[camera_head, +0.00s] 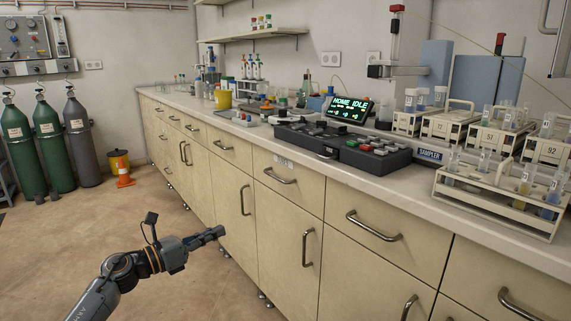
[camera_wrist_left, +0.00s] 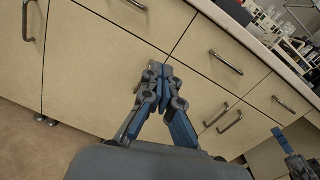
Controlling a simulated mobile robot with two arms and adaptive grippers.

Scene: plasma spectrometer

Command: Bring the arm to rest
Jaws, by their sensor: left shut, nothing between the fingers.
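My left arm comes in from the lower left in the head view, and its gripper (camera_head: 217,233) is in front of the cabinet fronts, below the worktop. In the left wrist view, the left gripper (camera_wrist_left: 159,68) has its fingertips together with nothing between them. Drawer and door fronts (camera_wrist_left: 95,60) fill the space behind the fingers. Whether the fingertips touch the fronts cannot be told. My right gripper is not clearly seen in the head view.
A long worktop (camera_head: 375,182) carries a sampler with a lit display (camera_head: 349,110), a keypad unit (camera_head: 375,151) and tube racks (camera_head: 495,205). Metal handles (camera_head: 373,227) stick out from the cabinets. The floor (camera_head: 60,260) is clear.

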